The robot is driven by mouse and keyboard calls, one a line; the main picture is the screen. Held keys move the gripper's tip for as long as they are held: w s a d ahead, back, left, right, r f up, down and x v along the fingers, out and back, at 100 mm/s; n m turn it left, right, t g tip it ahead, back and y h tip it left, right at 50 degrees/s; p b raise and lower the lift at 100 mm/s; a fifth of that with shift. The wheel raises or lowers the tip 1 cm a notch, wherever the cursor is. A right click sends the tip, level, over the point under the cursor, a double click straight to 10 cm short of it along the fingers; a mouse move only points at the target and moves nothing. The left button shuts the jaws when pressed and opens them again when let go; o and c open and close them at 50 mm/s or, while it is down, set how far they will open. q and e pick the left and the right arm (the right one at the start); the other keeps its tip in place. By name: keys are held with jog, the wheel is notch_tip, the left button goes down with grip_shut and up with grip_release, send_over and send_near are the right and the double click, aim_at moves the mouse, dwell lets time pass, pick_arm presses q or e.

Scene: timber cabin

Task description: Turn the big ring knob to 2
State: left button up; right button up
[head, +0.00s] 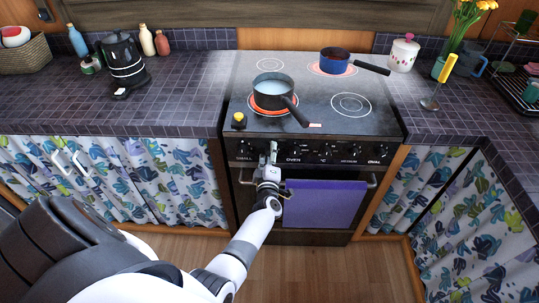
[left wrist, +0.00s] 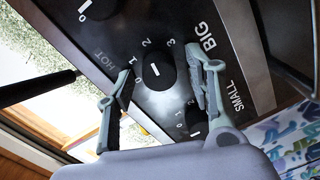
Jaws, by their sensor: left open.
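In the left wrist view, the knob (left wrist: 157,72) labelled BIG is dark and round with a white mark. The digits 0, 1, 2 and 3 are printed around it. I cannot clearly tell which digit the mark points at. My left gripper (left wrist: 166,70) is open, with one finger on each side of this knob in the picture. I cannot tell whether they touch it. In the head view, my left gripper (head: 268,152) is at the left part of the stove's front panel (head: 335,155) and hides part of it. My right gripper is not in view.
The knob (left wrist: 195,127) by SMALL sits close to the right finger. Another knob (left wrist: 98,8) is at the upper left. A dark pot (head: 272,92) and a blue pan (head: 335,61) stand on glowing rings. A purple towel (head: 325,203) hangs on the oven door.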

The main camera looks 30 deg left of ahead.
pick_arm(q)
jog(key=v, duration=0.7)
jog(key=shift+s, duration=0.2)
jog(key=shift+d, duration=0.15)
jog(key=s+d+f+m+g+h, duration=0.25)
jog(key=s+d+f+m, duration=0.2)
jog(key=f, duration=0.45)
jog(key=s+d+f+m+g+h, duration=0.1)
jog(key=s+d+f+m+h, duration=0.25)
jog(key=s+f+m, duration=0.35)
jog(key=s+d+f+m+g+h, duration=0.25)
jog(key=s+d+f, duration=0.2)
jog(key=f, duration=0.55)
jog(key=s+f+m+g, duration=0.2)
jog(key=s+f+m, duration=0.1)
jog(key=s, duration=0.7)
jog(key=s+a+f+m+g, duration=0.1)
jog(key=s+f, duration=0.4)
jog(key=s, duration=0.5)
jog(key=s+a+f+m+g, duration=0.1)
jog(key=s+f+m+g, duration=0.3)
jog(key=s, duration=0.6)
jog(key=shift+s+f+m+g+h, duration=0.3)
jog(key=shift+s+f+g+h, duration=0.1)
jog(key=shift+f, duration=0.15)
